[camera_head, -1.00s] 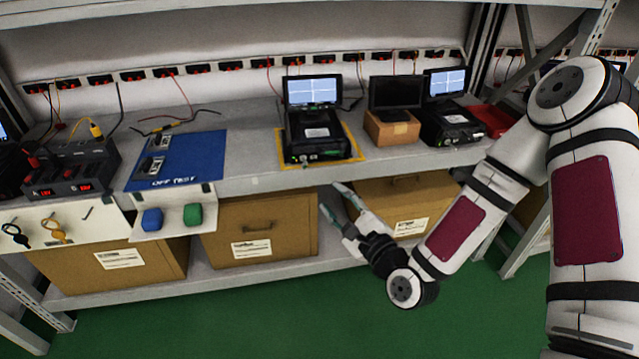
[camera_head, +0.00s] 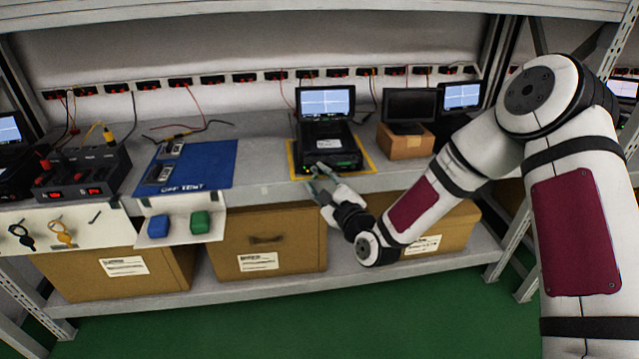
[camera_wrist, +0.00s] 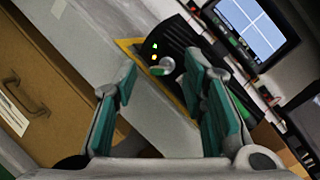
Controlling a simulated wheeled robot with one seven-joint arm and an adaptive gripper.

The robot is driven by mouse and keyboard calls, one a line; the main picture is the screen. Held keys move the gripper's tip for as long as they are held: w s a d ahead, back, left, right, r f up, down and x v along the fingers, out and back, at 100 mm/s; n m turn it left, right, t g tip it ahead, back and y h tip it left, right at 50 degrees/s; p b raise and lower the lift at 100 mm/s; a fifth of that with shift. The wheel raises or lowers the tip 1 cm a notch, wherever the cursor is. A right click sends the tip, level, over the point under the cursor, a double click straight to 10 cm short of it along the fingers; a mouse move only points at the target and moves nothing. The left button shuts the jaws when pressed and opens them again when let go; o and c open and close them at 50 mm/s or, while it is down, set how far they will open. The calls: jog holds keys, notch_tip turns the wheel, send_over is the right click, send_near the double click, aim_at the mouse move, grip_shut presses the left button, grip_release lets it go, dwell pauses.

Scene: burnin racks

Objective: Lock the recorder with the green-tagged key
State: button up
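The recorder (camera_head: 332,158), a black box with a lit screen (camera_head: 326,101), stands on the shelf on a yellow-edged mat. Its front also shows in the wrist view (camera_wrist: 172,38), with small green and yellow lights. A small silver round piece (camera_wrist: 165,66) sits at that front, seemingly a key or lock; I cannot tell which, and no green tag is clearly distinct from my teal finger pads. My gripper (camera_head: 318,179) is at the recorder's front edge. In the wrist view my gripper (camera_wrist: 160,72) has its fingers apart, the silver piece appearing between and beyond them.
Black-tagged (camera_head: 22,236) and yellow-tagged (camera_head: 62,232) keys hang on a white panel at left, beside a bare hook (camera_head: 95,216). A blue mat (camera_head: 205,172) lies left of the recorder. A dark monitor on a cardboard box (camera_head: 405,141) stands right. Drawer-like boxes (camera_head: 270,225) fill the lower shelf.

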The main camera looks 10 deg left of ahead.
jog(key=shift+w, duration=0.15)
jog(key=shift+c, duration=0.6)
grip_shut()
jog(key=shift+r, duration=0.1)
jog(key=n, duration=0.1)
jog(key=n+h+p, duration=0.1)
jog(key=n+g, duration=0.1)
jog(key=n, duration=0.1)
jog(key=shift+a+r+p, duration=0.1)
jog(key=shift+r+p, duration=0.2)
jog(key=shift+p, duration=0.05)
jog(key=n, duration=0.1)
jog(key=n+h, duration=0.1)
jog(key=n, duration=0.1)
jog(key=shift+a+r+g+h, duration=0.1)
jog(key=shift+g+h, duration=0.2)
jog(key=n+h, duration=0.2)
jog(key=n, duration=0.1)
jog(key=shift+a, duration=0.2)
jog(key=shift+a+n+h+b, duration=0.1)
jog(key=shift+n+h+b, duration=0.1)
jog(key=shift+n+h, duration=0.55)
jog(key=shift+a+n+h+b, duration=0.15)
jog(key=shift+n+h, duration=0.1)
jog(key=shift+n, duration=0.9)
jog(key=shift+d, duration=0.1)
